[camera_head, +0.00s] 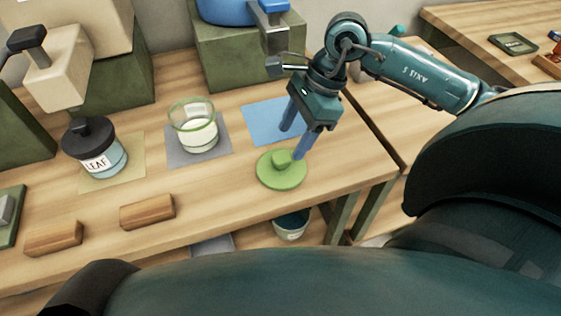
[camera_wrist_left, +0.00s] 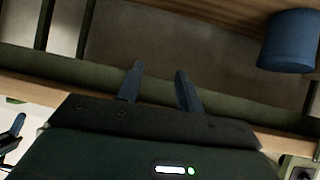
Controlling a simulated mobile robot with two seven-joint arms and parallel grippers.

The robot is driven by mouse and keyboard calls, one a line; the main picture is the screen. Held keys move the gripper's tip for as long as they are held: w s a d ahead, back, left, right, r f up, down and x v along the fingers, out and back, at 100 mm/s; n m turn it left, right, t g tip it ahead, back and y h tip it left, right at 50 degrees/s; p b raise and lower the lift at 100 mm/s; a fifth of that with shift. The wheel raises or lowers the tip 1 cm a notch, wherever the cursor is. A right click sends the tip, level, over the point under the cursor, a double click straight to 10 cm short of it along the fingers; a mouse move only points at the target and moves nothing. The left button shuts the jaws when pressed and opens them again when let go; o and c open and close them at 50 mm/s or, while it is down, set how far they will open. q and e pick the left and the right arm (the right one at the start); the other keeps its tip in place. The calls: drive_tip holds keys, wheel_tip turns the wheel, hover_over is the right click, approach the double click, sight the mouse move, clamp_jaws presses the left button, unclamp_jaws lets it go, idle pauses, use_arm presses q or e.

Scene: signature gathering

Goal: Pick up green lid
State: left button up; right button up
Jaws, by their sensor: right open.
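The green lid (camera_head: 269,178), a flat disc with a raised knob, lies on the wooden table near its front right corner. My right gripper (camera_head: 291,143) is open and points down over the lid. One finger reaches down beside the knob and the other is farther back, over the blue mat. Whether a finger touches the lid cannot be told. My left gripper (camera_wrist_left: 158,70) shows only in the left wrist view, with its fingers apart and nothing between them.
On the table (camera_head: 235,204) stand a green-rimmed glass jar (camera_head: 198,133) on a grey mat and a black-lidded LEAF jar (camera_head: 97,157). Two wooden blocks (camera_head: 147,212) (camera_head: 54,239) lie in front. A blue mat (camera_head: 262,122) is behind the lid. A bucket (camera_head: 291,226) stands below the table edge.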

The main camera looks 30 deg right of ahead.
sight(284, 152)
drive_tip(key=shift+w+d+p+x, duration=0.15)
drive_tip(key=shift+p+x, duration=0.2)
drive_tip(key=shift+x, duration=1.2)
drive_tip(key=shift+w+d+p+x, duration=0.15)
drive_tip(key=shift+p+x, duration=0.2)
drive_tip(key=shift+x, duration=1.15)
use_arm(q)
drive_tip(key=shift+a, duration=0.35)
use_arm(e)
drive_tip(key=shift+f, duration=0.1)
drive_tip(key=shift+c, duration=0.4)
drive_tip(key=c, duration=1)
use_arm(q)
drive_tip(key=shift+r, duration=0.15)
drive_tip(key=shift+w, duration=0.1)
